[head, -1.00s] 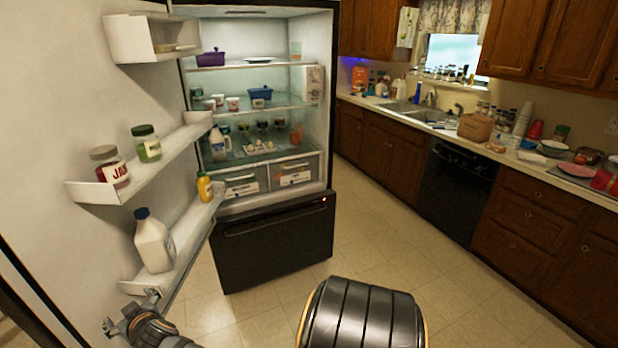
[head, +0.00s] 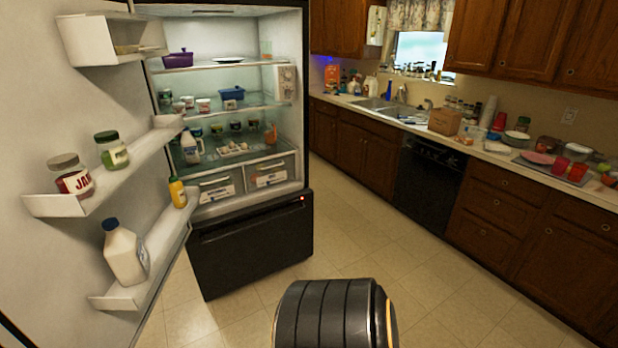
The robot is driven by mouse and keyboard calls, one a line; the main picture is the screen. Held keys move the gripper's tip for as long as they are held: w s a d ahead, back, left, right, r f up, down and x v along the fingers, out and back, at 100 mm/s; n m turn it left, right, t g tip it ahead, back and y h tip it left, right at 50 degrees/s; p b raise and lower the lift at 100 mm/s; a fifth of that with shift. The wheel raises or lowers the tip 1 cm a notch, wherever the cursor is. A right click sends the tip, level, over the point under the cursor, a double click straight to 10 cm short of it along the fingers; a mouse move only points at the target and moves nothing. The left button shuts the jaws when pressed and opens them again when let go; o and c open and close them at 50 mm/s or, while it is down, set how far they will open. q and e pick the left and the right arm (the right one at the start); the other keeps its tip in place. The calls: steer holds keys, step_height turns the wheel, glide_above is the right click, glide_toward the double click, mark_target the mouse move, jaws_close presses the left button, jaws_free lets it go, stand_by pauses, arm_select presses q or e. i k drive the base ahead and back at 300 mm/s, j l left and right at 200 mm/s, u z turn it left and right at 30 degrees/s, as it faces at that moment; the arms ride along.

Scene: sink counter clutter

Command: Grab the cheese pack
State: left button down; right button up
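I cannot make out the cheese pack for certain. The open fridge (head: 252,240) stands at centre left with lit shelves. Flat packs with pale labels show in its two clear drawers, the left drawer (head: 216,188) and the right drawer (head: 270,175). A small flat item (head: 134,48) lies in the top door bin (head: 84,42). Any of these is too small to identify. Neither of my grippers is in view; only a dark rounded part of my own body shows at the bottom.
The open fridge door at left holds a jam jar (head: 71,176), a green-lidded jar (head: 111,150), a mustard bottle (head: 177,192) and a milk jug (head: 125,252). A cluttered counter (head: 478,151) runs along the right. The tiled floor (head: 390,250) between is clear.

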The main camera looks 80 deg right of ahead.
mark_target(461, 138)
steer(key=z, duration=3.65)
